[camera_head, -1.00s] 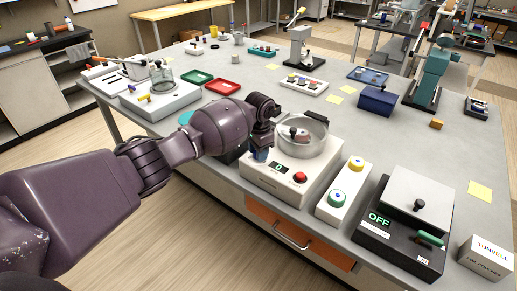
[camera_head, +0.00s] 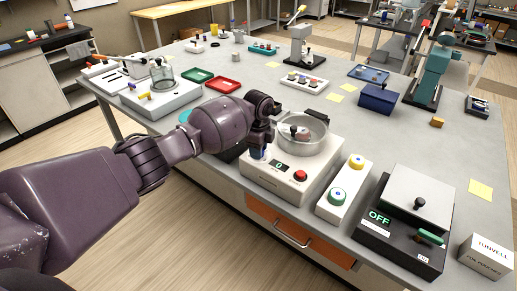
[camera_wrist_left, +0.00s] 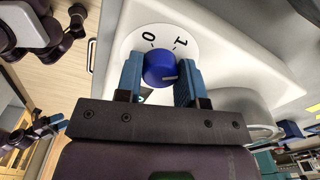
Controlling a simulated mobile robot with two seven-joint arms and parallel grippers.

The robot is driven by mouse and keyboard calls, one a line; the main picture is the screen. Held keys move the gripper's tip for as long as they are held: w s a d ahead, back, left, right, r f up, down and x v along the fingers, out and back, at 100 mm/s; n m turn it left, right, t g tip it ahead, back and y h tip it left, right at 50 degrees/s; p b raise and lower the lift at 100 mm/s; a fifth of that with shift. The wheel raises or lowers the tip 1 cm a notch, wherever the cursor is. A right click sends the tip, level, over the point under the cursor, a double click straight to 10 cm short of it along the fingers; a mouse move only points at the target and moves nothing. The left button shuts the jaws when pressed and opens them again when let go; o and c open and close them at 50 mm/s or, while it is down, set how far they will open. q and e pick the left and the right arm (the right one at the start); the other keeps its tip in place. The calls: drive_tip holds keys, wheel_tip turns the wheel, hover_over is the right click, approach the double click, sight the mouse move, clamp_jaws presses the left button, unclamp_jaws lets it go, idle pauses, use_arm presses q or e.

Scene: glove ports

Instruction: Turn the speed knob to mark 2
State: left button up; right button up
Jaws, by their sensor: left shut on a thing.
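The speed knob (camera_wrist_left: 157,66) is blue and sits on a white round dial (camera_wrist_left: 128,45) in the left wrist view. Marks 0 and 1 show on the dial; the rest is hidden. A pale pointer line shows on the knob's lower right part. My left gripper (camera_wrist_left: 159,78) is shut on the knob, one blue finger on each side. In the head view my left gripper (camera_head: 259,151) is at the left front corner of the white machine (camera_head: 267,183) and hides the knob. The machine's display (camera_head: 280,166) reads 0.
A clear round bowl (camera_head: 318,146) stands on the machine close behind my gripper, and a red button (camera_head: 300,175) is on its front. A white box with yellow and green knobs (camera_head: 331,208) and a black device reading OFF (camera_head: 378,237) stand to the right.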

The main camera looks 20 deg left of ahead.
use_arm(q)
drive_tip(key=m, duration=0.4)
drive_tip(key=shift+m, duration=0.3)
drive_tip(key=m, duration=0.4)
drive_tip(key=shift+w+m, duration=0.1)
drive_tip(key=shift+m, duration=0.3)
drive_tip(key=o, duration=0.9)
drive_tip(key=shift+r, duration=0.1)
wheel_tip(320, 180, up, 11)
drive_tip(key=shift+a+f+b, duration=0.1)
drive_tip(key=shift+f+b, duration=0.05)
drive_tip(key=shift+b, duration=0.45)
